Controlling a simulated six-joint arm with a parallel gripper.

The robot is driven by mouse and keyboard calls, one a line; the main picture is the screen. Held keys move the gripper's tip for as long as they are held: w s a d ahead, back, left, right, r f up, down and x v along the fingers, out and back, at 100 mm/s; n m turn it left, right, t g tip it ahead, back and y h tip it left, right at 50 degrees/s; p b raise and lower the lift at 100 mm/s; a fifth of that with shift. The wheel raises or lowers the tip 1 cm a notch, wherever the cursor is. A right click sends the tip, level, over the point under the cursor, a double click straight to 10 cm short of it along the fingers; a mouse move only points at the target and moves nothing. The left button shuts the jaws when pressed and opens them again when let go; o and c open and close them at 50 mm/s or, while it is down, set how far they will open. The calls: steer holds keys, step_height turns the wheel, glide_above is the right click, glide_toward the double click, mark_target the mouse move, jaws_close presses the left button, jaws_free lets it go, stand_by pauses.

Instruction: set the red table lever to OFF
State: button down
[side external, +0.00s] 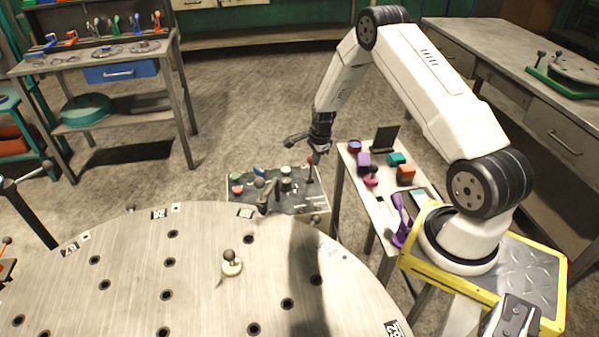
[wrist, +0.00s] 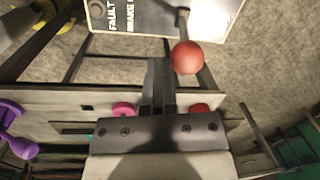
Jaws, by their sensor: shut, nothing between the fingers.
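The red ball knob (wrist: 187,57) of a lever shows large in the wrist view. Its thin stem runs up to a dark panel (wrist: 135,18) with white lettering, partly cut off by the frame. My gripper (wrist: 160,64) is shut and empty, with its fingertips just left of the knob in that view. I cannot tell if they touch it. In the side view my gripper (side external: 321,148) points down over the right end of the control box (side external: 318,204), close to an upright lever there. I cannot read an OFF mark in either view.
The box carries several other knobs and levers. A narrow bench (side external: 421,190) with small coloured blocks and a purple object (side external: 400,222) stands right of it. A large round metal table (side external: 205,275) with a small knob fills the front. A workbench (side external: 100,62) with levers stands back left.

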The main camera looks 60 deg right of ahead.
steer(key=shift+w+d+r+g+y, duration=0.3)
steer(key=shift+w+d+g+y, duration=0.35)
steer(key=shift+w+d, duration=0.2)
steer(key=shift+w+d+r, duration=0.15)
steer(key=shift+w+d, duration=0.45)
steer(key=w+d+f, duration=0.1)
steer(key=w+d, duration=0.3)
steer(key=shift+w+d, duration=0.15)
steer(key=shift+d, duration=0.05)
steer(key=shift+f, duration=0.1)
steer(key=shift+s+a, duration=0.1)
steer(key=shift+s, duration=0.1)
